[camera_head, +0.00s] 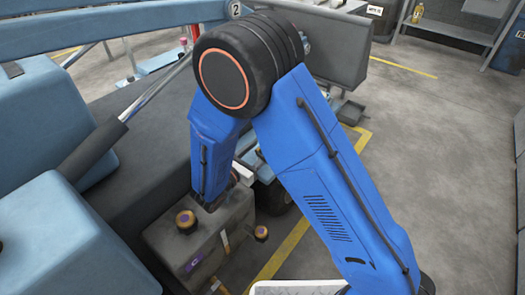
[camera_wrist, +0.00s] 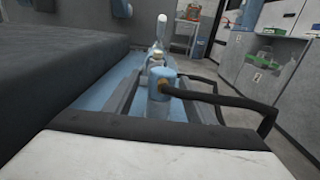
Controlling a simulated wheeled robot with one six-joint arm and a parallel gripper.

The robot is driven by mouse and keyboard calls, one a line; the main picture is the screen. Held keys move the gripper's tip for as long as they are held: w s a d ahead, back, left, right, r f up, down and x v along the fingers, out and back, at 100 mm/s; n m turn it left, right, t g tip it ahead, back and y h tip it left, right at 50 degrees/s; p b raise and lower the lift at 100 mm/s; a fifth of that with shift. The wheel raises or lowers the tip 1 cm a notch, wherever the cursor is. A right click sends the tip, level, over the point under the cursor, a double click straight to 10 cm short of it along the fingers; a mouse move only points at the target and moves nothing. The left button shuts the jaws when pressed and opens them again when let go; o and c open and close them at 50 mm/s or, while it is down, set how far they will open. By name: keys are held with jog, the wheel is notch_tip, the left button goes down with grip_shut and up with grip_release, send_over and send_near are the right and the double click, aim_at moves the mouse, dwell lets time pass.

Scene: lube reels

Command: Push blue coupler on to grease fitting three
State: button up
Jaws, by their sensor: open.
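I cannot pick out the blue coupler or a fitting marked three in either view. A round plate marked 2 (camera_head: 235,9) sits on the light blue machine arm (camera_head: 120,30) at the top of the head view. In the wrist view a light blue cylinder (camera_wrist: 160,106) stands ahead of the camera, with a small brass-coloured part on its side and black hoses (camera_wrist: 230,101) to its right. My blue arm bends down across the middle of the head view and hides what lies behind it. My gripper's fingers cannot be made out in either view.
A dark grey tank (camera_head: 230,225) with yellow-rimmed caps and a purple C label (camera_head: 193,262) stands below my arm. Large light blue machine parts (camera_head: 60,240) fill the left. Grey floor (camera_head: 450,150) with yellow lines is open at the right. A shelf (camera_head: 447,30) stands at the back.

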jog(key=x, duration=0.4)
jog(key=shift+w+d+r, duration=0.1)
jog(key=shift+d+r, duration=0.1)
jog(key=shift+d, duration=0.05)
jog(key=c, duration=1.2)
jog(key=shift+r, duration=0.1)
